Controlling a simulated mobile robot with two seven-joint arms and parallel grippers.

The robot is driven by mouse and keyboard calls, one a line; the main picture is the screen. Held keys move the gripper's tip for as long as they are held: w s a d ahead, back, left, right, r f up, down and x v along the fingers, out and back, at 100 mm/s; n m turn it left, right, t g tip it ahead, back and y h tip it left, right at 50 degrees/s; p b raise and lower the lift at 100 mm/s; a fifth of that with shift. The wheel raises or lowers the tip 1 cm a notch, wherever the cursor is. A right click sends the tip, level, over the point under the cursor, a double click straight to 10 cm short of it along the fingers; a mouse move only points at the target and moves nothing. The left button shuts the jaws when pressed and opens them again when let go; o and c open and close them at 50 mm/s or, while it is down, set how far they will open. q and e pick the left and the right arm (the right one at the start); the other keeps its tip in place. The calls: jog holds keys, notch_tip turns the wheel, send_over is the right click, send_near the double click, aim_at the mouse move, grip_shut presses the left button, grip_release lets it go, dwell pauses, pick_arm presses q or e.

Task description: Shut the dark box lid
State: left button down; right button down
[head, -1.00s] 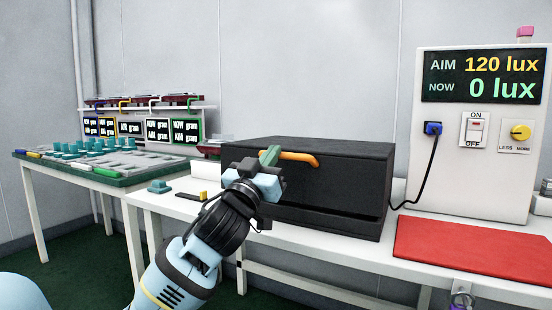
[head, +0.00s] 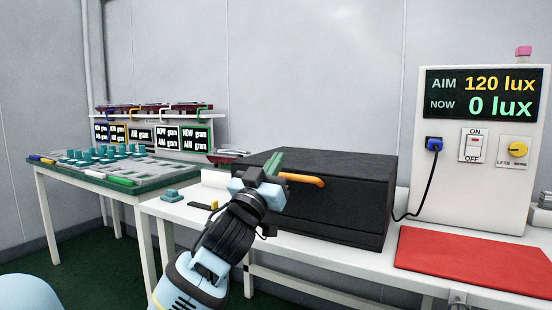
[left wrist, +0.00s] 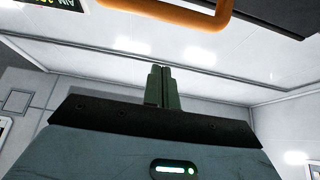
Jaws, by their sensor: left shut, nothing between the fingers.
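The dark box (head: 345,212) stands on the white bench, with its lid (head: 330,163) down. No gap shows along the lower front now. An orange handle (head: 306,180) is on the front near the top edge; its left part is hidden behind my gripper. My left gripper (head: 273,163) is in front of the box at the handle's left end. Its green fingers are shut together and empty. In the left wrist view the fingers (left wrist: 162,86) are apart in the picture from the orange handle (left wrist: 180,14) at the top. My right gripper is not in view.
A red mat (head: 470,248) lies on the bench (head: 310,246) right of the box. A light panel (head: 480,150) behind it reads AIM 120 lux, NOW 0 lux; its cable runs towards the box. A table (head: 120,186) with trays stands further left.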

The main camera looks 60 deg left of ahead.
pick_arm(q)
jog(key=v, duration=0.8)
jog(key=shift+f+p, duration=0.3)
jog(key=shift+f, duration=0.05)
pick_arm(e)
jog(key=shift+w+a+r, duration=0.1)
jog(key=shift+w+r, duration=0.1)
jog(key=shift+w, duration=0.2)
pick_arm(q)
jog(key=shift+a+f, duration=0.1)
